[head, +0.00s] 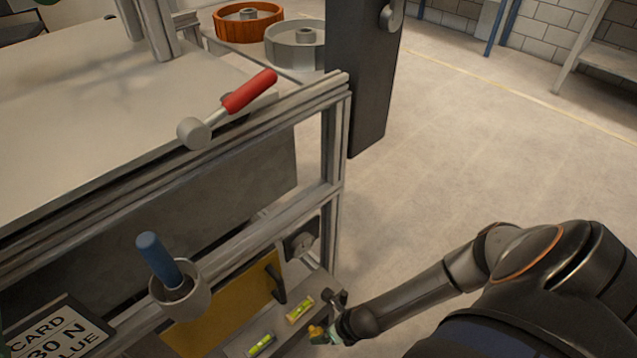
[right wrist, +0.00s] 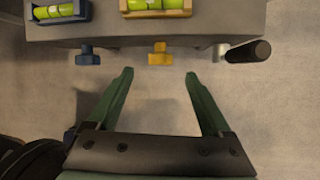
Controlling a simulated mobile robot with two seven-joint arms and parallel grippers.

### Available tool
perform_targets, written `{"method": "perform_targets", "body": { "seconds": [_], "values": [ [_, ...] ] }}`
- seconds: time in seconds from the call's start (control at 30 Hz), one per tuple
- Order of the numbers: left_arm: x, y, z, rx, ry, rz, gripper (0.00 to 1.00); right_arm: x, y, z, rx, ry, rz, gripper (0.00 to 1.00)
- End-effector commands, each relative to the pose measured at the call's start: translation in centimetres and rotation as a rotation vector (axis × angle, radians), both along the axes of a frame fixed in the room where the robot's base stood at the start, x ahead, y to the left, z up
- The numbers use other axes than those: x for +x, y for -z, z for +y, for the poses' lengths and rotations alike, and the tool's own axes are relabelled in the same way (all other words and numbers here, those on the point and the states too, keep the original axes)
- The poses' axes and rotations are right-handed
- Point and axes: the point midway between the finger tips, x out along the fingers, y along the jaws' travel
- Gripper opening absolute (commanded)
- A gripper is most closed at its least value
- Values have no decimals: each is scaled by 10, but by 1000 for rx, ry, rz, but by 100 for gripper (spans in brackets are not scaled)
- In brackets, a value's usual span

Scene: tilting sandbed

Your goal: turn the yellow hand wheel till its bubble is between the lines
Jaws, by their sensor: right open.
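The yellow hand wheel (right wrist: 160,53) sticks out from the front edge of a grey ledge in the right wrist view. A level vial in a yellow frame (right wrist: 155,13) sits on the ledge above it, cut by the picture's top edge; it is small in the head view (head: 299,309). Its bubble's place between the lines cannot be made out. My right gripper (right wrist: 159,74) is open and empty, its two fingers pointing at the yellow wheel. The wheel lies just beyond the fingertips, centred between them. My left gripper is out of view.
A blue hand wheel (right wrist: 87,54) and blue-framed vial (right wrist: 57,14) are to the left. A black-handled crank (right wrist: 248,51) is close on the right. The head view shows the metal frame with a red-handled lever (head: 250,92) and a blue handle in a cup (head: 157,258). Floor at right is clear.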

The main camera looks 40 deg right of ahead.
Motion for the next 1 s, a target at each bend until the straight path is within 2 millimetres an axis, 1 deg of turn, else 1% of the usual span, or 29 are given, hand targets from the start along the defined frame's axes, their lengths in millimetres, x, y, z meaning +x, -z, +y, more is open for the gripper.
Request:
{"method": "perform_targets", "body": {
  "seconds": [0.03,0.1,0.2,0.3,0.5,0.77,0.87,1.0],
  "values": [
    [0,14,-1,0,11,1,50,5,18,2,1,2,-1,83],
    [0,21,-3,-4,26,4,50,10,31,4,0,0,-1,83],
    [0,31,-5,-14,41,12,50,17,46,6,0,3,0,83],
    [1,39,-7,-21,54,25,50,22,56,7,-1,1,0,83],
    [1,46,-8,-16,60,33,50,26,65,9,1,3,1,83],
    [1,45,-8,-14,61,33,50,27,64,9,1,3,1,83],
    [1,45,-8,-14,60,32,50,27,64,9,1,3,1,74],
    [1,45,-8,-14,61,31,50,27,64,8,1,3,1,59]
  ]
}}
